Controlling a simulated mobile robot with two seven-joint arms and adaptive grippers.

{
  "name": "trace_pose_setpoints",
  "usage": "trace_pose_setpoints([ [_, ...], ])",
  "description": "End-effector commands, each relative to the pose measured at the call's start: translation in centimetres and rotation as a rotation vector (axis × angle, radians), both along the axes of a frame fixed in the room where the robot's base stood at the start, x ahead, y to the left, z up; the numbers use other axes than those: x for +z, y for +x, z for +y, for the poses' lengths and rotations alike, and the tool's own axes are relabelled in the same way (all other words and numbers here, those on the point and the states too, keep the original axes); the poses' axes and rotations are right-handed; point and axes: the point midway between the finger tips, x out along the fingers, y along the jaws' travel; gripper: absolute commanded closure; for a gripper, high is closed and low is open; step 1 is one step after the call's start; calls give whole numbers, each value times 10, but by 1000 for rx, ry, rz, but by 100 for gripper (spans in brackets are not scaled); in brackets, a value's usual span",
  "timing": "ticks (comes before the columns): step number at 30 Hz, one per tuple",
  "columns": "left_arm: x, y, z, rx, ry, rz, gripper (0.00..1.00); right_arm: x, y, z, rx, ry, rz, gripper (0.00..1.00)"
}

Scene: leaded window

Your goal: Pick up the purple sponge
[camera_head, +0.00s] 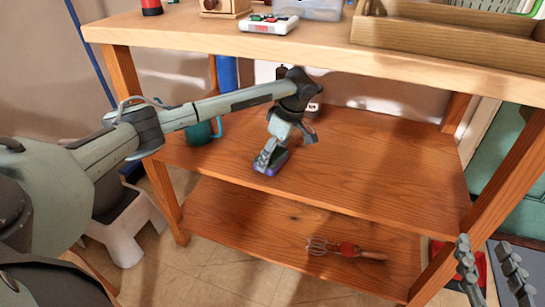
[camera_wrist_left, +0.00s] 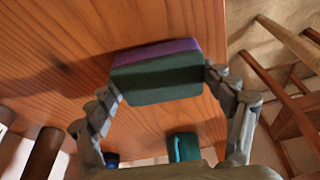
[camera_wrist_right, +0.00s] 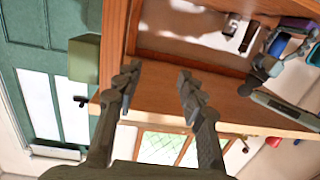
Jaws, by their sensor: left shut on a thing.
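The purple sponge (camera_head: 278,165) is on or just above the middle shelf, near its front edge. In the left wrist view the sponge (camera_wrist_left: 160,73) shows a purple layer and a dark green layer. My left gripper (camera_head: 268,158) reaches down to it, and its two fingers (camera_wrist_left: 162,90) press on the sponge's two ends. I cannot tell whether the sponge touches the shelf. My right gripper (camera_head: 490,270) is at the lower right of the head view, away from the sponge. Its fingers (camera_wrist_right: 157,80) are apart with nothing between them.
The wooden middle shelf (camera_head: 370,180) is mostly bare to the right. A teal mug (camera_head: 203,132) stands at its left. The tabletop (camera_head: 300,50) overhangs above my left arm, and a wooden leg (camera_head: 505,190) stands at the right.

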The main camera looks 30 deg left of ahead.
Motion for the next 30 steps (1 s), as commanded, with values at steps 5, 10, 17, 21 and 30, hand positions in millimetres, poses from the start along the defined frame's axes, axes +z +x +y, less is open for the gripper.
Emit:
trace_pose_setpoints([
  [5,24,1,0,-1,1,-4,29,-12,0,-6,-12,-26,55,60],
  [10,29,-25,-4,-3,3,2,29,-26,-1,-13,-25,-53,112,60],
  [17,28,-83,-19,-5,2,2,29,-38,-3,-21,-39,-79,171,60],
  [21,29,-117,-27,-3,3,2,29,-42,-4,-23,-43,-87,190,60],
  [30,28,-166,-39,0,2,0,29,-44,-4,-24,-44,-89,197,60],
])
